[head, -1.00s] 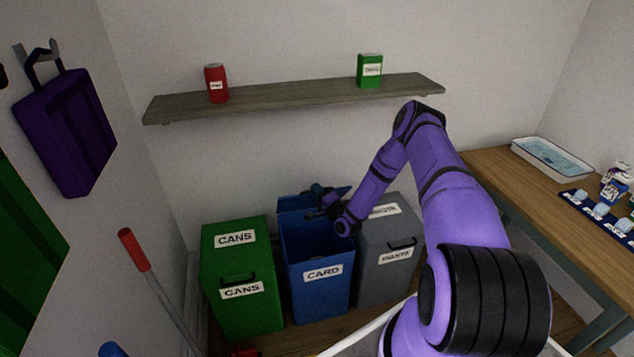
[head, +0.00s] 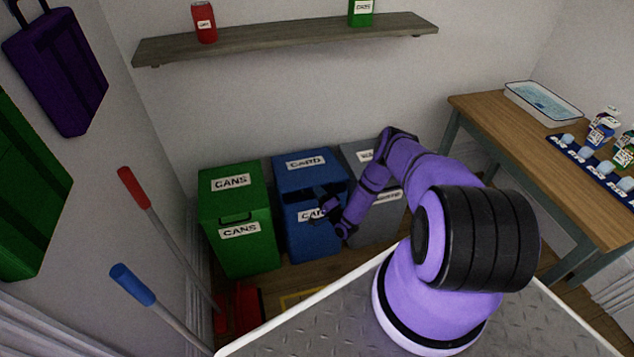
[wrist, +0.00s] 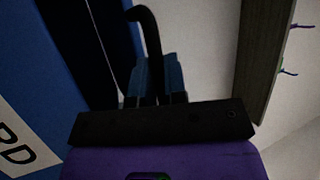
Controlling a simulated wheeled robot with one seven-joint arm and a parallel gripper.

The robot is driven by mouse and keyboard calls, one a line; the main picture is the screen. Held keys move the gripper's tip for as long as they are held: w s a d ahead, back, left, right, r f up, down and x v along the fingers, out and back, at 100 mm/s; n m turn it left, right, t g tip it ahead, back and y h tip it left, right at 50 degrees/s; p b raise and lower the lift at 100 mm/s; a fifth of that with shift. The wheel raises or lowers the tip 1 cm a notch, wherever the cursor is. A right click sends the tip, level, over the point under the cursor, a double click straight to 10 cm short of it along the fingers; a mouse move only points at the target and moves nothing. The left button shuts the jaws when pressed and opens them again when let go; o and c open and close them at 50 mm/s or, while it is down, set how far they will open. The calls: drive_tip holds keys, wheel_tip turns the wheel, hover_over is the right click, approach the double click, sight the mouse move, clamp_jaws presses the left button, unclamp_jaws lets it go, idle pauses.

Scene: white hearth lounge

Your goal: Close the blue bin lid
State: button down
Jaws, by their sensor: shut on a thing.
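The blue bin (head: 312,240) stands between a green and a grey bin in the head view. Its lid (head: 303,178), labelled CARD, lies over the top, with a dark gap below its front edge, so it looks slightly raised. My gripper (head: 326,200) is at the front of the lid and hides part of the bin's front label. In the wrist view my gripper (wrist: 158,78) is shut on the dark lid handle (wrist: 148,28). The blue lid and its label (wrist: 20,148) fill the left of that view.
The green CANS bin (head: 237,215) stands left and the grey bin (head: 375,222) right, both lidded. A shelf (head: 285,37) is above. Long-handled tools (head: 135,190) lean at left. A wooden table (head: 490,115) stands at right.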

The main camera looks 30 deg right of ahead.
drive_tip(key=shift+s+f+n+t+y, duration=0.1)
drive_tip(key=shift+f+n+t+y, duration=0.15)
drive_tip(key=shift+f, duration=0.55)
drive_tip(key=shift+s+f+n+t+y, duration=0.15)
drive_tip(key=shift+f+t, duration=0.2)
drive_tip(key=shift+f, duration=0.4)
drive_tip(key=shift+w, duration=0.1)
drive_tip(key=c, duration=1.2)
unclamp_jaws()
drive_tip(key=s, duration=0.4)
drive_tip(key=s+d, duration=0.1)
drive_tip(key=s, duration=0.3)
drive_tip(key=s+d, duration=0.1)
drive_tip(key=s, duration=0.4)
drive_tip(key=shift+s+f, duration=0.1)
drive_tip(key=shift+f, duration=0.2)
